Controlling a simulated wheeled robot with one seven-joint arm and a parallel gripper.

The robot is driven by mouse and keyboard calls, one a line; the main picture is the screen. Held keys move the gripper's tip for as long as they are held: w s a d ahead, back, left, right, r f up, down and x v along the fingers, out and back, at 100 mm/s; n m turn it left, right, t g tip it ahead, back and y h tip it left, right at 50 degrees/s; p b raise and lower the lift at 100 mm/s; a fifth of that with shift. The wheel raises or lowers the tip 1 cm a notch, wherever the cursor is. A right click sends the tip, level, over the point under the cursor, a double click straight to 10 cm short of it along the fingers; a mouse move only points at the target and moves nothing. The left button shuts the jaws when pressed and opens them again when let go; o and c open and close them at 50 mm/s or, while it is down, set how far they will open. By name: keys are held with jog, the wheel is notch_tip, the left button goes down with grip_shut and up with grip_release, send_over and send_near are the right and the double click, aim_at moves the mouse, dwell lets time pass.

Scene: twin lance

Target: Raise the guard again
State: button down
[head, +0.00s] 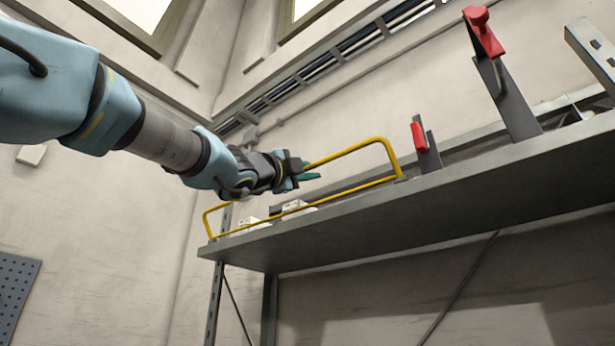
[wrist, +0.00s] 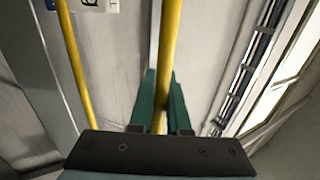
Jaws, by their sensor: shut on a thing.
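The guard is a yellow tubular frame (head: 349,151) along the front of the grey shelf (head: 330,230). Its lower bar runs along the shelf's front edge, and its top bar stands above the shelf. How far it leans cannot be told. My gripper (head: 309,174) is shut on the top bar, left of the guard's right corner. In the wrist view the green fingers (wrist: 162,104) lie on either side of the yellow top bar (wrist: 169,45), and the lower bar (wrist: 74,70) shows to the left. My arm hides part of the top bar.
White boxes (head: 297,207) sit on the shelf behind the guard. A small red-topped bracket (head: 419,137) stands right of the guard, and a taller red-topped one (head: 484,32) stands further right. A wall with a cable tray is behind. Space before the shelf looks clear.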

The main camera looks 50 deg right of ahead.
jog(key=shift+s+d+f, duration=0.15)
jog(key=shift+d+f, duration=0.5)
jog(key=shift+f, duration=0.35)
jog(key=c, duration=1.3)
grip_release()
jog(key=shift+c, duration=0.2)
jog(key=shift+o, duration=0.8)
jog(key=shift+d, duration=0.25)
jog(key=o, duration=0.3)
jog(key=shift+a, duration=0.1)
jog(key=shift+r, duration=0.15)
